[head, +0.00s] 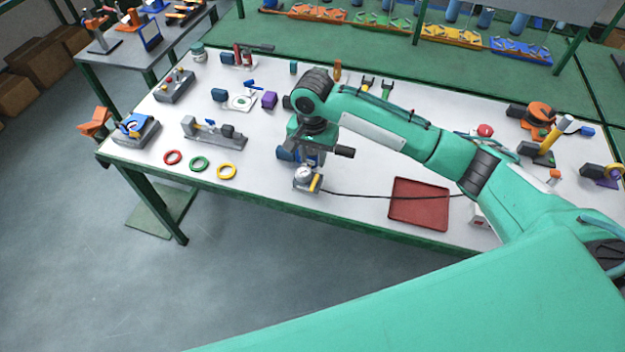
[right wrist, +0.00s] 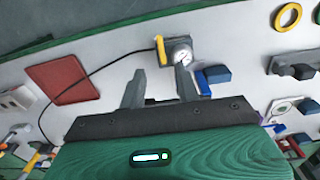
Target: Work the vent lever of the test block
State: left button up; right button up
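The test block (head: 308,187) is a small grey block with a round white-faced gauge and a yellow vent lever (head: 315,183). It stands near the front edge of the white table, with a black hose running right. In the right wrist view, the gauge block (right wrist: 180,52) and the upright yellow lever (right wrist: 160,49) lie just beyond my fingertips. My right gripper (right wrist: 160,72) is open and empty; the lever lines up with the gap between its fingers, and I see no contact. In the head view, my right gripper (head: 312,158) hangs just behind the block, partly hidden by its wrist. My left gripper is out of view.
A red tray (head: 419,204) lies to the right of the block. Red, green and yellow rings (head: 227,171) lie to the left, near a grey fixture (head: 214,134). A blue part (right wrist: 214,75) sits close beside the block. The table's front edge is near.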

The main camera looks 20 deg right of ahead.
aim_at(313, 186)
notch_tip(313, 186, down, 11)
jog(key=shift+f+p, duration=0.1)
jog(key=shift+p, duration=0.8)
grip_shut()
